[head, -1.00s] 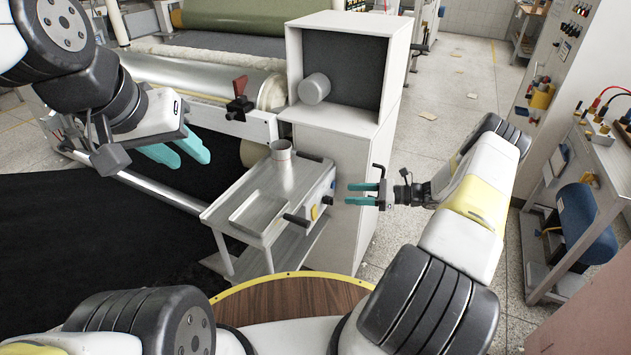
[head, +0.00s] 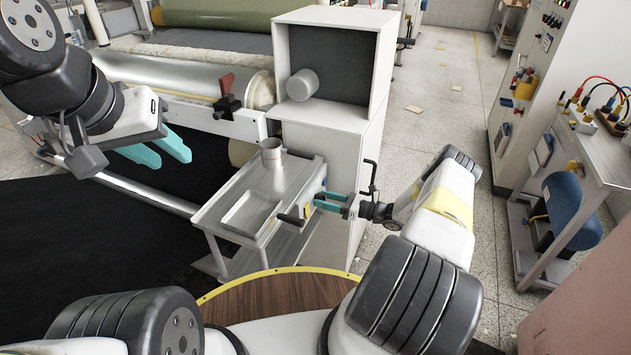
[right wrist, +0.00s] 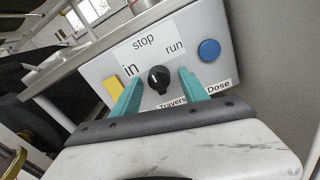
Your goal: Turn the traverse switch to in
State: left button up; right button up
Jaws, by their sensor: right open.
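The traverse switch is a black rotary knob (right wrist: 159,79) on a grey panel (right wrist: 206,23), seen in the right wrist view. Labels "in", "stop" and "run" surround it, with "in" at its left; a small white mark near its top seems to face "stop". My right gripper (right wrist: 157,90) is open, its teal fingers on either side of the knob; whether they touch it I cannot tell. In the head view, my right gripper (head: 323,201) is at the right side of the metal cart. My left gripper (head: 165,152) hangs at the left with its teal fingers apart, empty.
The panel also has a yellow part (right wrist: 113,88) and a blue button (right wrist: 209,50). A metal cart (head: 225,190) carries a metal cup (head: 272,153). A black handle (head: 291,219) sticks out from it. A white cabinet (head: 345,130) stands behind my right gripper.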

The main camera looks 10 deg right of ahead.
jog(key=shift+a, duration=0.1)
jog(key=shift+c, duration=0.2)
grip_shut()
